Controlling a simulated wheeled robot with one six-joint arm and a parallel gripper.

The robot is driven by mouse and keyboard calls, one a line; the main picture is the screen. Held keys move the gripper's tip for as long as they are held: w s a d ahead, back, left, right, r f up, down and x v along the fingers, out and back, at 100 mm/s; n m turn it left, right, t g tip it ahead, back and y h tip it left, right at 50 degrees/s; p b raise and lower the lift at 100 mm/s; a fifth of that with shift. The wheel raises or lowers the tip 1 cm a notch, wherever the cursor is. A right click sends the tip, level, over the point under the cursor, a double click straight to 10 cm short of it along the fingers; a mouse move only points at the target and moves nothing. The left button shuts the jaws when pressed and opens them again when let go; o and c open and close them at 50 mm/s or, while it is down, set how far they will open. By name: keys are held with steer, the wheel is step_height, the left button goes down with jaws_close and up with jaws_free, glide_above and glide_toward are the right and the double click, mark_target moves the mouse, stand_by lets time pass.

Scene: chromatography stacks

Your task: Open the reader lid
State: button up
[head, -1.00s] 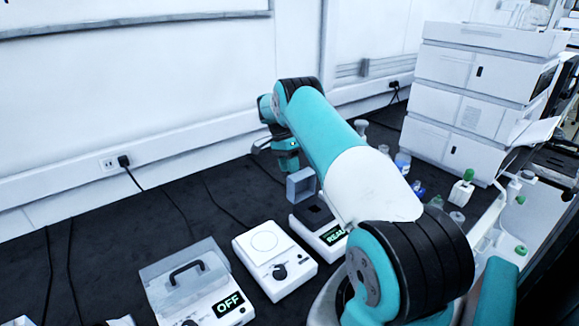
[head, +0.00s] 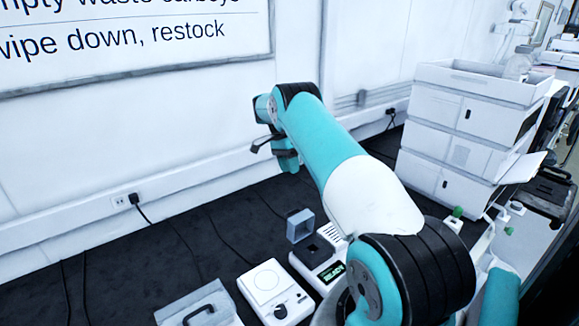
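A small white device with a green READY display (head: 332,271) stands on the dark bench below my arm; it appears to be the reader. Its grey square lid (head: 300,226) stands upright, hinged up at the back, and the dark well (head: 312,254) in front of it is uncovered. My gripper (head: 262,142) is at the far end of my teal arm, above and behind the lid and apart from it. The fingers are small and partly hidden by the arm, so I cannot tell whether they are open or shut.
A white device with a round plate and a black knob (head: 267,280) stands left of the reader. A box with a clear lid and black handle (head: 198,312) is at the bottom edge. Stacked white instruments (head: 465,130) stand at right. Cables lie on the bench at left.

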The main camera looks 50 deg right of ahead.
step_height(320, 180, up, 3)
steer(key=shift+f+p, duration=0.1)
steer(key=shift+p, duration=0.8)
